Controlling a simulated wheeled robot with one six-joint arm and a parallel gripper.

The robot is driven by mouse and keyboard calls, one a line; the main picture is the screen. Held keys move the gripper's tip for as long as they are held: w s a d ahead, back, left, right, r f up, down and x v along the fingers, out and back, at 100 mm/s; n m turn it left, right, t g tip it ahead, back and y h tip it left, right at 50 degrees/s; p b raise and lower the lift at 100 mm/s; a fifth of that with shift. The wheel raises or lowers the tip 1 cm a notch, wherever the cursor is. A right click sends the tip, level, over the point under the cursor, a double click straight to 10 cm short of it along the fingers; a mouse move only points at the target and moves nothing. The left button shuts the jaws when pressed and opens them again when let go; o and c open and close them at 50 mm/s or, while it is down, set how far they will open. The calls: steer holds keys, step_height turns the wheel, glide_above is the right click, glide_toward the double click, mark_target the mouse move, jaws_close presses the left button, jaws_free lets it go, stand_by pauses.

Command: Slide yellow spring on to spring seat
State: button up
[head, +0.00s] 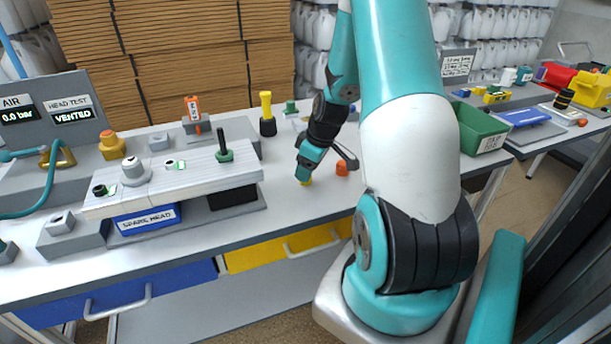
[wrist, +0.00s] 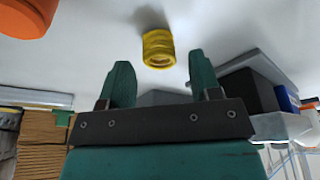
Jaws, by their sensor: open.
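The yellow spring (wrist: 158,48) lies on the white bench top in the wrist view, ahead of the fingers and roughly centred between them. In the head view only a small part of the yellow spring (head: 306,182) shows below my gripper (head: 305,176). My gripper is open, and its two green fingers (wrist: 160,62) are apart with nothing clasped. On the pale head plate (head: 200,167) to the left stands a green base with a thin black stem (head: 224,150). It may be the spring seat, but I cannot tell for sure.
An orange part (head: 342,170) stands just right of the spring. A black-and-yellow tool (head: 267,114) stands behind. The head plate rests above a blue "SPARE HEAD" block (head: 147,217). The bench between plate and gripper is clear. A green bin (head: 480,130) is at right.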

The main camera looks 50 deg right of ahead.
steer(key=shift+x, duration=1.4)
steer(key=c, duration=1)
steer(key=shift+r, duration=0.1)
step_height(320, 180, up, 20)
steer(key=shift+b, duration=0.4)
steer(key=shift+o, duration=0.5)
jaws_close()
